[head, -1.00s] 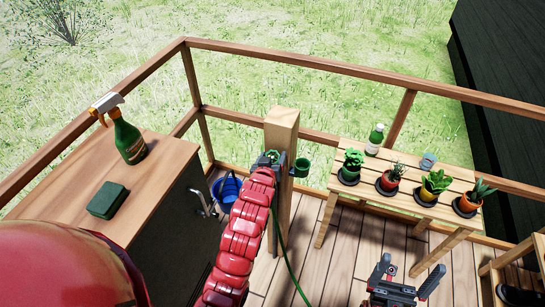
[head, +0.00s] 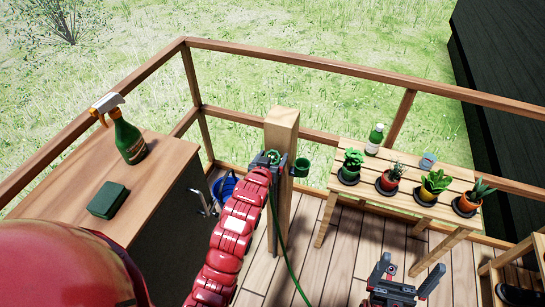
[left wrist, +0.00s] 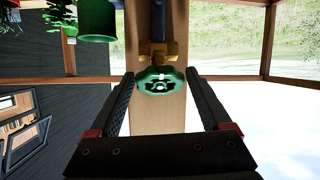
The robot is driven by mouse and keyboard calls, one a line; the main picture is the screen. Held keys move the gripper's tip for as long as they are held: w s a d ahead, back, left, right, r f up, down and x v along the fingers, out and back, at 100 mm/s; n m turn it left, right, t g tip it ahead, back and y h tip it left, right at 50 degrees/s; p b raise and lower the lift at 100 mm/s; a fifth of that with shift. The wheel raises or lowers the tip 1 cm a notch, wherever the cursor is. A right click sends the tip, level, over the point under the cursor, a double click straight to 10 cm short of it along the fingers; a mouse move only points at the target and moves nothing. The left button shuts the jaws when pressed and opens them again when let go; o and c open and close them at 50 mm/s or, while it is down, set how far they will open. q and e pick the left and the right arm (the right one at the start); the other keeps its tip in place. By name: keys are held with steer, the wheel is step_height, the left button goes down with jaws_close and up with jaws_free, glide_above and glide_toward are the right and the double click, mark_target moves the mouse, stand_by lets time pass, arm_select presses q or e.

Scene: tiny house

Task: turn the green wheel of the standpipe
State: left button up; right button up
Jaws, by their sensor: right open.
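The green wheel (left wrist: 161,84) of the standpipe shows in the left wrist view below a brass fitting (left wrist: 158,50), in front of a wooden post (left wrist: 172,112). In the head view the post (head: 282,135) stands at the deck rail, and the wheel (head: 273,156) is mostly hidden by my gripper. My left gripper (left wrist: 160,76) is open, with one finger on each side of the wheel; small gaps seem to show, but contact is hard to tell. It also shows at the post in the head view (head: 270,158). My right gripper (head: 406,274) is open and empty, low at the right.
A green cup-like holder (head: 302,167) is on the post's right side, and a green hose (head: 287,255) hangs below. A slatted table (head: 408,202) with potted plants stands right. A counter (head: 160,185) with a spray bottle (head: 128,138) and green box (head: 108,201) stands left.

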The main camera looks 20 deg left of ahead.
arm_select(q)
steer(key=shift+s+r, duration=0.1)
steer(key=shift+s, duration=0.45)
steer(key=a+p+v, duration=0.1)
steer(key=p+v, duration=0.8)
steer(key=v, duration=0.7)
steer(key=shift+d+p, duration=0.35)
steer(key=shift+d, duration=0.05)
steer(key=shift+s+r, duration=0.1)
